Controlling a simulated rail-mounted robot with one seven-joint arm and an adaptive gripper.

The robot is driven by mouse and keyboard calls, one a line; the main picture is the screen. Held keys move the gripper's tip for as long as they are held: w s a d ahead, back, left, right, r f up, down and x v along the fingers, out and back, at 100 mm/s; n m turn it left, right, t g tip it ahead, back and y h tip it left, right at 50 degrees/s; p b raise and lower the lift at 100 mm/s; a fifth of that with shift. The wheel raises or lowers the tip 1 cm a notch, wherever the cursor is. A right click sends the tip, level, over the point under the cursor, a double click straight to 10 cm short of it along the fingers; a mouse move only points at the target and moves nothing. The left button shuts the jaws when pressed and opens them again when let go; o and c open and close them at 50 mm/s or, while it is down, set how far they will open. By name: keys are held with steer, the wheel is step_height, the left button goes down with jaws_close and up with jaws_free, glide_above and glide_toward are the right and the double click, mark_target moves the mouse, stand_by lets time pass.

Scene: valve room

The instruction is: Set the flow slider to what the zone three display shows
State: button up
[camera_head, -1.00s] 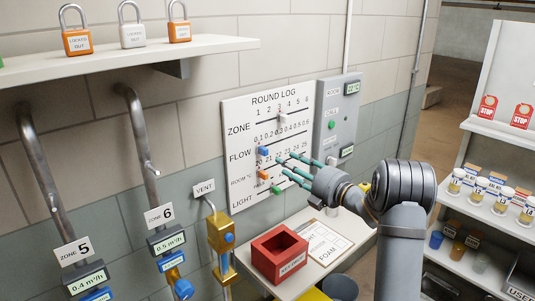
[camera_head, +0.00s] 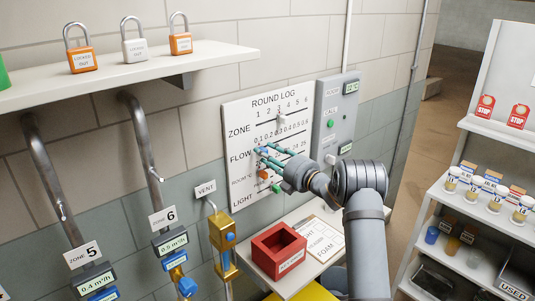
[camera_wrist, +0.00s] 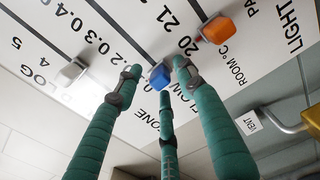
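The round log board (camera_head: 232,120) hangs on the wall. Its blue flow slider (camera_wrist: 160,76) is near the left, low-number end of the flow scale. My gripper (camera_head: 264,153) has green fingers and is at the board around this slider. In the wrist view, the fingertips of my gripper (camera_wrist: 157,70) sit on either side of the blue knob, apart from each other; contact is unclear. The white zone slider (camera_head: 281,119) stands near 3. Displays for zone 5 (camera_head: 97,282) and zone 6 (camera_head: 173,243) show; no zone three display is in view.
The orange room slider (camera_wrist: 217,29) is close beside the fingers. The green light slider (camera_head: 276,188) is lower on the board. A grey control box (camera_head: 337,115) is right of the board. A red box (camera_head: 278,252) stands on a shelf below.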

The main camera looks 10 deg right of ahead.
steer(key=shift+c, duration=0.8)
steer(key=c, duration=0.7)
jaws_close()
